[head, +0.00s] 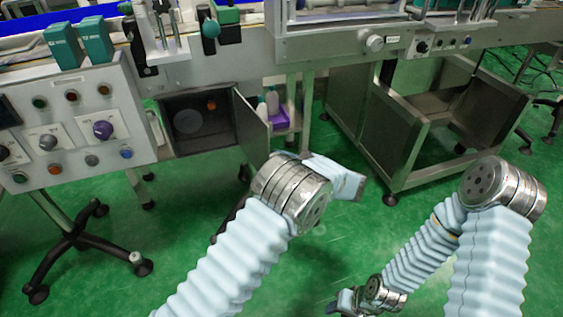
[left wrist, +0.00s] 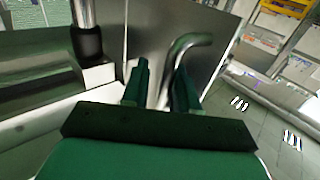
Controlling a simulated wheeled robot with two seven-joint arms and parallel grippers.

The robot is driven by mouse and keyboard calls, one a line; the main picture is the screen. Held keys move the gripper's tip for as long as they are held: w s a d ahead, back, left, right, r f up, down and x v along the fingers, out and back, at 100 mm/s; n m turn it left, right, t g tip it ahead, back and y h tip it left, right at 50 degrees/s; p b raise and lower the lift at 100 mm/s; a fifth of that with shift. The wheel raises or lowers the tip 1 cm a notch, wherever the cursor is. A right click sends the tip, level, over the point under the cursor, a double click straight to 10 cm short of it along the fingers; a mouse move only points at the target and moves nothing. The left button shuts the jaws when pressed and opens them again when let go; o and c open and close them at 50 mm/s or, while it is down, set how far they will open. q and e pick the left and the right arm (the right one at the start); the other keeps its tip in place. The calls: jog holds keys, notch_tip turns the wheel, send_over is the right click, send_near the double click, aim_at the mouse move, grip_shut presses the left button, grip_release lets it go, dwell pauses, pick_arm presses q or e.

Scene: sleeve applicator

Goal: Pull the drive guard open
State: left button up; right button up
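The drive guard (head: 250,127) is a grey metal door at the right side of a dark compartment in the machine's front. It stands swung outward, so the compartment's inside shows. In the left wrist view its grey panel (left wrist: 215,62) carries a bent metal handle (left wrist: 190,42). My left gripper (left wrist: 160,72) has its green fingers apart on either side of the handle's stem. The right finger is close to the handle; whether it touches is unclear. The left gripper is hidden behind my arm in the head view. My right gripper (head: 342,302) is low at the bottom, small and partly hidden.
A control panel (head: 75,125) with knobs and buttons is at the left, above a black wheeled stand (head: 75,240). An open metal frame (head: 385,130) stands at the right. Bottles in a purple holder (head: 272,112) sit behind the guard. Green floor is clear in front.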

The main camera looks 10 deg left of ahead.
pick_arm(q)
jog(key=shift+s+d+f, duration=0.1)
jog(key=shift+d, duration=0.1)
jog(key=b+v, duration=0.1)
jog(key=v, duration=1.2)
jog(key=shift+s+d, duration=0.15)
jog(key=shift+d, duration=0.2)
